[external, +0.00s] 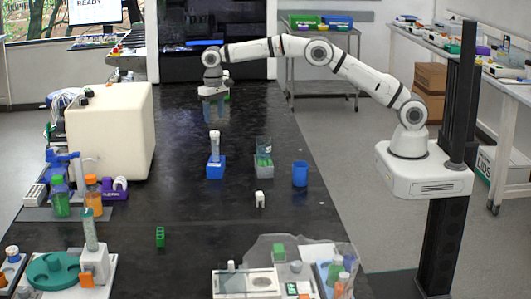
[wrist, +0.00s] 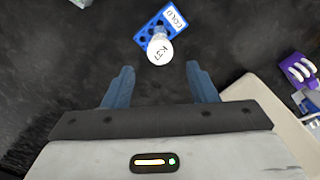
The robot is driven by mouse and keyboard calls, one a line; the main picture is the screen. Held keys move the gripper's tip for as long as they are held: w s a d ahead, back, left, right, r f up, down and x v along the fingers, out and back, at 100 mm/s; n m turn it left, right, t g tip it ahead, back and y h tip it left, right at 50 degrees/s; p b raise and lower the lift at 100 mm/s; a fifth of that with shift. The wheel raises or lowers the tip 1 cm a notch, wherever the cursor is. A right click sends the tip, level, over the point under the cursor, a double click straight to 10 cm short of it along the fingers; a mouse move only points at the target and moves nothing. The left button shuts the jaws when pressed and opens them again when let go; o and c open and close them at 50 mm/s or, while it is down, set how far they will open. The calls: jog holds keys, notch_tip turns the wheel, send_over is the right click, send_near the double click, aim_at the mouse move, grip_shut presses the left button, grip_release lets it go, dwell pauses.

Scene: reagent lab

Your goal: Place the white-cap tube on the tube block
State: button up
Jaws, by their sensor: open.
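The white-cap tube (external: 214,143) stands upright in a blue block (external: 215,169) on the black bench. In the wrist view its round cap (wrist: 159,50), marked K37, covers part of the blue block (wrist: 149,33), which has holes and a COLD label. My gripper (external: 213,107) hangs above the bench, beyond the tube in the external view. In the wrist view my gripper (wrist: 160,78) has its fingers apart with nothing between them, and the cap lies just past the fingertips. A small green block (external: 160,236) sits nearer the camera; I cannot tell which block is the tube block.
A grey holder with a clear vessel (external: 263,148) and a blue cup (external: 300,174) stand right of the tube. A small white item (external: 260,199) lies nearer. A large cream box (external: 109,132) stands at left. The middle front bench is mostly clear.

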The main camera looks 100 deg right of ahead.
jog(key=shift+r, duration=0.85)
jog(key=s+a+r+n+t, duration=0.15)
jog(key=s+a+r, duration=0.25)
jog(key=s+r, duration=0.45)
jog(key=s+a+r+n, duration=0.35)
jog(key=s+r, duration=0.25)
jog(key=s, duration=0.5)
jog(key=s+a+f+n+t, duration=0.1)
jog(key=s+a+f+n, duration=0.1)
jog(key=s, duration=1.1)
jog(key=s+a+f+n+t, duration=0.1)
jog(key=s+f, duration=0.4)
jog(key=s, duration=0.9)
jog(key=shift+s+a+n, duration=0.15)
jog(key=shift+a+n, duration=0.35)
jog(key=shift+a, duration=0.75)
